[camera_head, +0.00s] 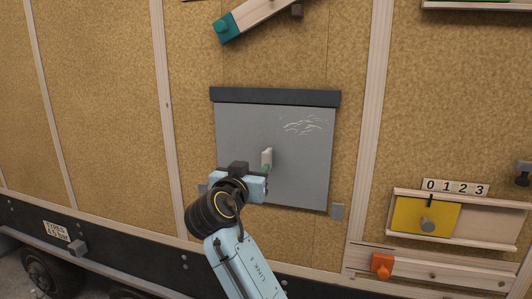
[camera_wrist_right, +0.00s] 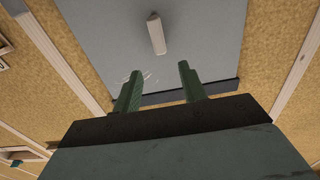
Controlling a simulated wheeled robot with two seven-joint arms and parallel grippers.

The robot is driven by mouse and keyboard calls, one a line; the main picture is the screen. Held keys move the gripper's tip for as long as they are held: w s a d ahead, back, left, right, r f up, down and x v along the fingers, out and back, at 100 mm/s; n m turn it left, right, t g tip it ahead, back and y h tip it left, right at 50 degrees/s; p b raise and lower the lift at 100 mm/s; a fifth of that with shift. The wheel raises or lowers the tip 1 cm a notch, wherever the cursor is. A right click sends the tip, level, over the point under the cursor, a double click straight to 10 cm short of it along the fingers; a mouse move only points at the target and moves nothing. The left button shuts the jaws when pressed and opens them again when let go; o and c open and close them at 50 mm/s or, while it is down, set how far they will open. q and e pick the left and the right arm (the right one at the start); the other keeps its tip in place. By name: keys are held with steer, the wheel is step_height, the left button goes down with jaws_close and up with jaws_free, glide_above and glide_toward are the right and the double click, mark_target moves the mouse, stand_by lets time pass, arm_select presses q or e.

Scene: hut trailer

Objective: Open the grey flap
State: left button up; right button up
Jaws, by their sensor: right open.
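The grey flap (camera_head: 295,180) is a flat panel on the tan wall, with a dark bar along its top edge and white scuff marks at upper right. It looks closed, flush with the wall. A pale upright handle (camera_head: 267,156) sticks out near its middle and also shows in the right wrist view (camera_wrist_right: 156,34). My right gripper (camera_head: 262,171) is in front of the flap, close to the handle. In the right wrist view its green fingers (camera_wrist_right: 160,72) are spread and empty, with the handle beyond their tips. My left gripper is out of view.
At right are a yellow sliding panel (camera_head: 424,216) with a knob, a number strip (camera_head: 456,187) and an orange knob (camera_head: 381,264) on a wooden rail. A teal-ended wooden bar (camera_head: 224,28) is above.

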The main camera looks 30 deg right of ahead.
mark_target(265, 156)
steer(key=p+x, duration=0.2)
steer(key=x, duration=0.9)
jaws_close()
